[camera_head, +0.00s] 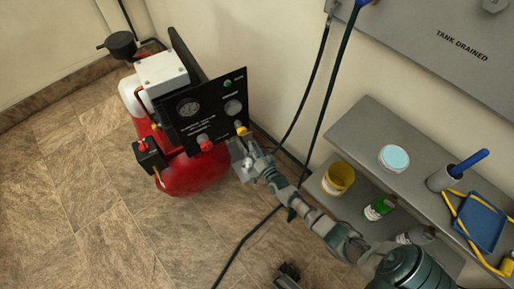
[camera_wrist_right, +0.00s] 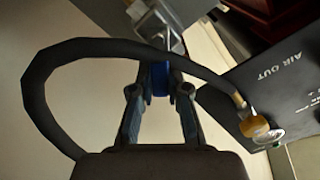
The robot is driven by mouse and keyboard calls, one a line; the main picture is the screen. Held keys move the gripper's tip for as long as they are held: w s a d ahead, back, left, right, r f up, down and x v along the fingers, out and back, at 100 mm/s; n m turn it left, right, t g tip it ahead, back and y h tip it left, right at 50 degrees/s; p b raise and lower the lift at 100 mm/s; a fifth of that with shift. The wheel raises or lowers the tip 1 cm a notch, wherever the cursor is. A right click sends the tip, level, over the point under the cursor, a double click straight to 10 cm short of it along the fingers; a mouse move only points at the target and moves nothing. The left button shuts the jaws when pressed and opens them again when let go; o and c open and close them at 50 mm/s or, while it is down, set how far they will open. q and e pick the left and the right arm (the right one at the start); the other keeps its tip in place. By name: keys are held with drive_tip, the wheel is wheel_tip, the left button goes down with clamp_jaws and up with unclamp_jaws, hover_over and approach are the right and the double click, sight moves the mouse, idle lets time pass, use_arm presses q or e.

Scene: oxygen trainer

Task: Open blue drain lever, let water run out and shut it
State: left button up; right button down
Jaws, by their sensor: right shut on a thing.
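My right gripper (camera_head: 247,151) reaches the lower right side of the compressor, below its black panel. In the wrist view, the fingers of my right gripper (camera_wrist_right: 160,90) are shut on the blue lever (camera_wrist_right: 160,78), whose ends the fingers partly hide. A grey metal fitting (camera_wrist_right: 157,28) lies just beyond the lever. The red tank (camera_head: 193,174) sits under the black panel (camera_head: 207,108). No running water shows. A dark piece (camera_head: 288,273) at the bottom edge of the head view may be my left gripper; its jaws cannot be made out.
A brass air-out fitting (camera_wrist_right: 254,126) with a black hose (camera_wrist_right: 38,90) is close to my right gripper. A wall board (camera_head: 430,60) reads "TANK DRAINED". Floor at left is clear.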

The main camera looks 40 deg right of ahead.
drive_tip(key=shift+a+n+p, duration=0.3)
drive_tip(key=shift+n+p, duration=0.05)
drive_tip(key=shift+n, duration=0.75)
drive_tip(key=shift+f, duration=0.1)
drive_tip(key=c, duration=1.1)
unclamp_jaws()
drive_tip(key=v, duration=1.2)
